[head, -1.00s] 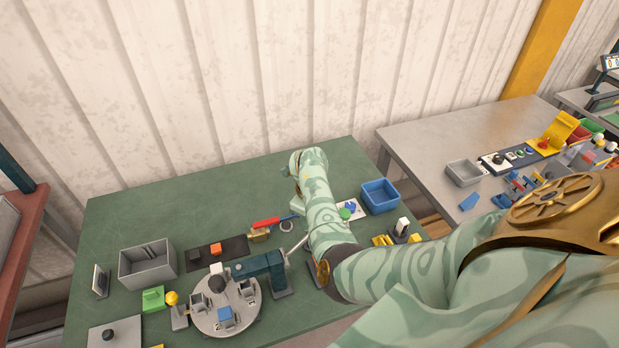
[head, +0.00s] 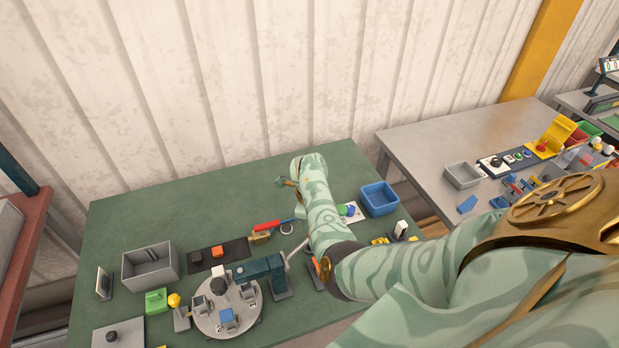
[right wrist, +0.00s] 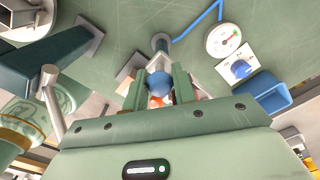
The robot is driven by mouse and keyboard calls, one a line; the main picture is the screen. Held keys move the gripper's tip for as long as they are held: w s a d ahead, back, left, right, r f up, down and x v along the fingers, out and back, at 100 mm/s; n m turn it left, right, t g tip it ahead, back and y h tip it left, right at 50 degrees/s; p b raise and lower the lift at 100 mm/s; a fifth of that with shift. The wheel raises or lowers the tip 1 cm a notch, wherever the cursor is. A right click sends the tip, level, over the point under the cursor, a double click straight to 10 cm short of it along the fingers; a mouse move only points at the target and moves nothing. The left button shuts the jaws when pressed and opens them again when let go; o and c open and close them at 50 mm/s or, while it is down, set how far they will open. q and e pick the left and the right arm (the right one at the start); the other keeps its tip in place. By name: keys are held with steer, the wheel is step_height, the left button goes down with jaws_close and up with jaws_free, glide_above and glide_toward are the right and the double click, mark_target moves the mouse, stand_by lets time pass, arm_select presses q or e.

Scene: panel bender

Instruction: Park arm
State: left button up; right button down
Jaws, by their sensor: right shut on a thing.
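In the right wrist view, my right gripper (right wrist: 160,80) is shut on a blue ball-shaped knob (right wrist: 158,88), with one pale green finger on each side of it. Something orange and white shows just below the knob, partly hidden by the hand. In the head view my right arm reaches over the green bench (head: 160,205) and hides this gripper and the knob. A teal swing arm (head: 262,270) with a grey rod stands left of my arm; it also shows at the left of the right wrist view (right wrist: 25,88). My left gripper is in neither view.
A round grey turntable (head: 210,322) with small fixtures sits beside the teal arm. A grey bin (head: 150,270) stands at the left. A round gauge (right wrist: 223,40) and a blue bin (head: 379,199) lie close to my right arm. The bench's back strip is clear.

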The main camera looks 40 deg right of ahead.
stand_by(0.3)
steer(key=c, duration=1.2)
jaws_free()
steer(key=shift+w, duration=0.1)
steer(key=shift+o, duration=0.2)
step_height(320, 180, up, 16)
steer(key=p, duration=0.5)
steer(key=shift+r, duration=0.15)
